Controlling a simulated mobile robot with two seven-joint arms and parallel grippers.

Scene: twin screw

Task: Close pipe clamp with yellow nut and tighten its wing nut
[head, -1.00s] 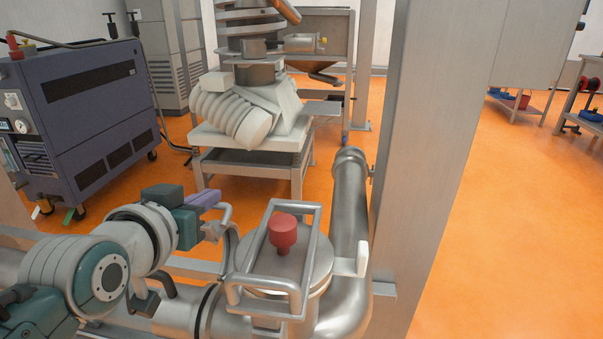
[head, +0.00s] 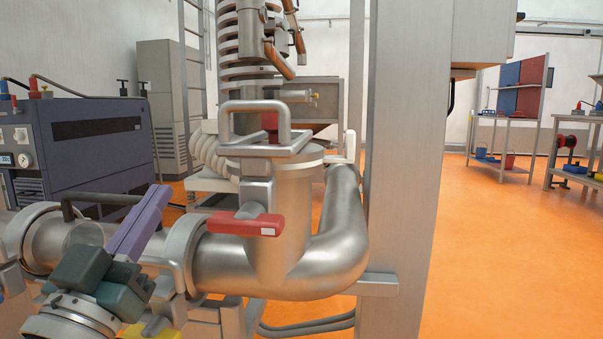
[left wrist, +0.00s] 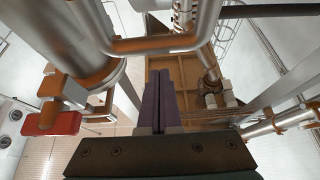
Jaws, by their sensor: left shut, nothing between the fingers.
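My left gripper (head: 160,195) has purple fingers, pressed shut with nothing between them. In the head view it points up and right in front of a steel pipe (head: 80,240). In the left wrist view the gripper (left wrist: 163,75) points away from the camera, its fingers side by side. A grey ring (head: 187,248) circles the pipe just right of the gripper; I cannot tell whether it is the pipe clamp. A yellow patch (head: 158,331) shows at the bottom edge, partly hidden by my arm; I cannot tell if it is the yellow nut. No wing nut is clearly visible.
A red lever (head: 245,225) sticks out from the steel vessel (head: 290,205) to the right, and also shows in the left wrist view (left wrist: 52,123). A bent bar handle (head: 255,108) stands on the vessel's lid. A tall post (head: 405,170) stands right, with open floor beyond.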

